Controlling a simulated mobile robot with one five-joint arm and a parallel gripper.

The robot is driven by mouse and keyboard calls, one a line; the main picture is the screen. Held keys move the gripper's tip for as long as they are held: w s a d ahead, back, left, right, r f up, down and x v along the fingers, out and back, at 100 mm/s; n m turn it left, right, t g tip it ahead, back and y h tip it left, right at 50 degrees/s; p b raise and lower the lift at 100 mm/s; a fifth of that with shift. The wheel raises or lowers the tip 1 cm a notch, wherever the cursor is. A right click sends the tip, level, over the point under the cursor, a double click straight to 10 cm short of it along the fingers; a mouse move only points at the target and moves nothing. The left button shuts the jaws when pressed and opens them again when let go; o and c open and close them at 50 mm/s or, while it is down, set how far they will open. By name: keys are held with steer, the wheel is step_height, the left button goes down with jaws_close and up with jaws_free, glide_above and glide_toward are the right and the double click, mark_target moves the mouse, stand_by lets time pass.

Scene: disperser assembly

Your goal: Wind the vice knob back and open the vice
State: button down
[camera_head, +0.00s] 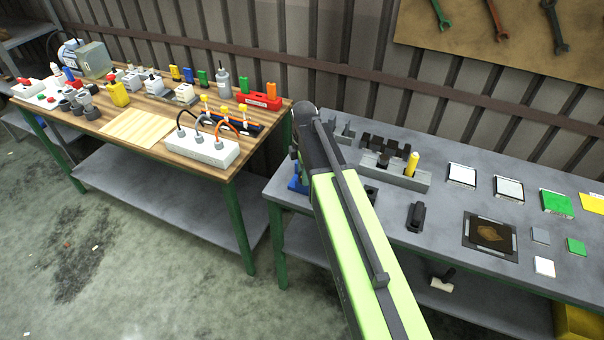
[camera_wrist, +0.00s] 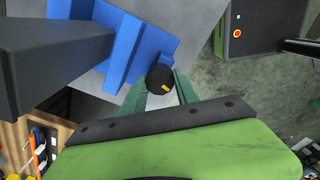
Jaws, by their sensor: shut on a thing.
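The blue vice (camera_wrist: 128,45) is at the top centre of the wrist view, at the edge of a grey bench top. A round black knob (camera_wrist: 157,75) with a yellow mark is at its near end. The green fingers of my gripper (camera_wrist: 161,88) are on either side of the knob and shut on it. I cannot tell how far apart the vice jaws are. In the head view only a small blue part of the vice (camera_head: 297,185) shows at the grey bench's left end. My arm hides the rest of it and my gripper.
The grey bench (camera_head: 450,240) holds a grey block (camera_head: 395,176) with a yellow piece, and several flat tiles. A wooden-topped table (camera_head: 215,172) with a white power strip (camera_head: 210,148) stands to the left. A large dark block (camera_wrist: 50,60) is close on the left of the wrist view.

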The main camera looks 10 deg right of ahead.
steer(key=shift+w+d+n, duration=0.1)
steer(key=shift+w+n, duration=0.05)
steer(key=shift+n, duration=0.15)
stand_by(0.4)
steer(key=c, duration=1)
jaws_free()
steer(key=shift+o, duration=0.4)
step_height(320, 180, up, 18)
steer(key=p, duration=1.7)
steer(key=shift+f, duration=0.25)
